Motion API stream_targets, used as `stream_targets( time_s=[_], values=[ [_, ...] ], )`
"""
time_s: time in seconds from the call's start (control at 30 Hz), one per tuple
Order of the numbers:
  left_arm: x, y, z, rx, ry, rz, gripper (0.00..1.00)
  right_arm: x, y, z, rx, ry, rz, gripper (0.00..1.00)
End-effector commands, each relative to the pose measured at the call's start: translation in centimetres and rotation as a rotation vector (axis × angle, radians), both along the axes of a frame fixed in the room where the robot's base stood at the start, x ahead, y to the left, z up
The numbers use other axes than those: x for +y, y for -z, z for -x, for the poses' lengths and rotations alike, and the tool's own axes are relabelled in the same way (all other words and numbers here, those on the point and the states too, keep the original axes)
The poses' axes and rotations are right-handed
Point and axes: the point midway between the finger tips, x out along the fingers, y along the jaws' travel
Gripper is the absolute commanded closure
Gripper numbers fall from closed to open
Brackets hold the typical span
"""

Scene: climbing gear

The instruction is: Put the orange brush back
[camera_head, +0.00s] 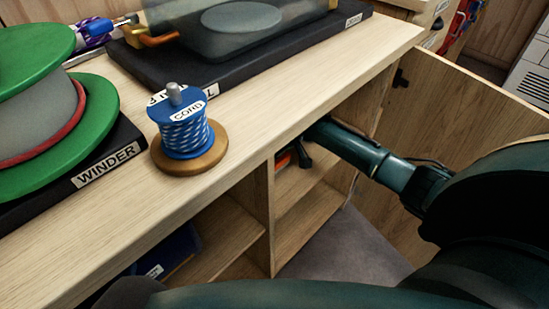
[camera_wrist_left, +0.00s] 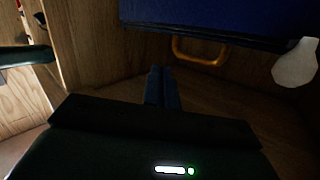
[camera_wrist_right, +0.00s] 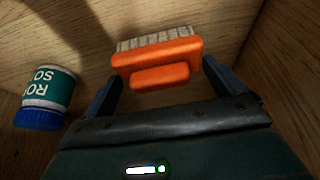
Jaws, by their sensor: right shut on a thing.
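The orange brush (camera_wrist_right: 157,62) has a block body with pale bristles along its upper edge in the right wrist view. My right gripper (camera_wrist_right: 160,80) is shut on it, one finger at each end. In the head view my right arm reaches into the cabinet's right compartment, where a small orange part of the brush (camera_head: 282,160) shows beside the gripper (camera_head: 298,153). I cannot tell whether the brush touches the wood. My left gripper (camera_wrist_left: 161,86) is shut and empty in the left wrist view, its fingers together below a dark blue object.
A bottle with a blue cap (camera_wrist_right: 47,98) lies left of the brush. Near my left gripper are the dark blue object (camera_wrist_left: 215,18), an orange-yellow ring (camera_wrist_left: 198,52) and a white lump (camera_wrist_left: 296,64). A blue cord spool (camera_head: 183,130) and green winder (camera_head: 50,120) stand on the countertop.

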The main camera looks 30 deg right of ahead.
Motion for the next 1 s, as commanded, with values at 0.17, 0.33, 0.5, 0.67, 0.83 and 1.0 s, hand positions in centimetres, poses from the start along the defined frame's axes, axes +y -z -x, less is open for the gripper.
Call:
stream_targets(
  time_s=[0.17,0.33,0.5,0.67,0.83,1.0],
  values=[
    [0.0,-0.1,0.0,-0.013,0.001,0.001,1.0,0.0,0.2,0.0,-0.003,0.0,-0.001,0.23],
    [0.0,-0.1,0.0,-0.011,0.001,0.001,1.0,0.0,0.3,0.0,-0.002,0.0,-0.001,0.23],
    [0.0,-0.1,0.0,-0.01,0.001,0.001,1.0,0.0,0.4,0.0,-0.002,0.0,-0.001,0.0],
    [0.0,-0.1,0.0,-0.009,0.002,0.001,1.0,0.0,0.4,0.0,-0.002,0.0,-0.001,0.0],
    [0.0,-0.4,0.1,0.015,-0.001,0.0,1.0,-0.2,-1.1,0.4,-0.003,0.0,-0.001,0.0],
    [0.4,-0.5,0.5,0.112,-0.012,-0.004,1.0,-1.0,-2.8,2.8,0.005,0.0,0.002,0.0]
  ],
)
